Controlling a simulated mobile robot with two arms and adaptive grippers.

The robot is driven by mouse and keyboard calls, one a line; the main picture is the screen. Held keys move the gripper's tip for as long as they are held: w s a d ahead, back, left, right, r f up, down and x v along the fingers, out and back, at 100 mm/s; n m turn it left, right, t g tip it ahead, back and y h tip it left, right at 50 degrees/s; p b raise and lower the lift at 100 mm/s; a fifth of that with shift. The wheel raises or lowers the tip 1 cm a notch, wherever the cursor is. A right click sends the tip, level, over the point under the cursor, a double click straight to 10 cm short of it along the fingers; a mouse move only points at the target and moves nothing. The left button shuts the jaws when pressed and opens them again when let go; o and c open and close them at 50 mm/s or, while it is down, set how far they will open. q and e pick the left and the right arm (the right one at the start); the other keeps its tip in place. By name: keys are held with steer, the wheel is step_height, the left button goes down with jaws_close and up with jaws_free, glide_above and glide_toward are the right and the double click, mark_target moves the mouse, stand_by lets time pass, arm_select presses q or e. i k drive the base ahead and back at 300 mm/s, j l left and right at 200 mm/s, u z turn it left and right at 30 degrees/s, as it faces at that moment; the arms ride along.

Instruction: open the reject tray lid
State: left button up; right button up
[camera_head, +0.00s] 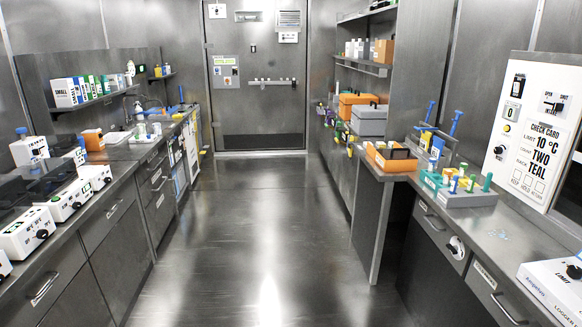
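No label that reads as a reject tray is legible, so I cannot tell which thing it is. An orange box with a dark top or opening (377,161) sits at the near end of the right raised counter. Farther back on the right stand an orange case with a dark handle (350,106) and a grey case with a dark handle (369,126); both look closed. Neither of my grippers shows in this view.
White instruments (60,205) line the left counter. The aisle floor (260,230) is clear up to the closed door (256,110).

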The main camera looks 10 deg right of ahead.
mark_target(396, 154)
steer(key=i+j+z, duration=0.15)
steer(key=i+z, duration=0.25)
steer(key=i, duration=0.25)
steer(key=i+j+z, duration=0.4)
steer(key=i, duration=0.25)
steer(key=i+j+z, duration=0.35)
steer(key=i+j, duration=0.1)
steer(key=i, duration=0.15)
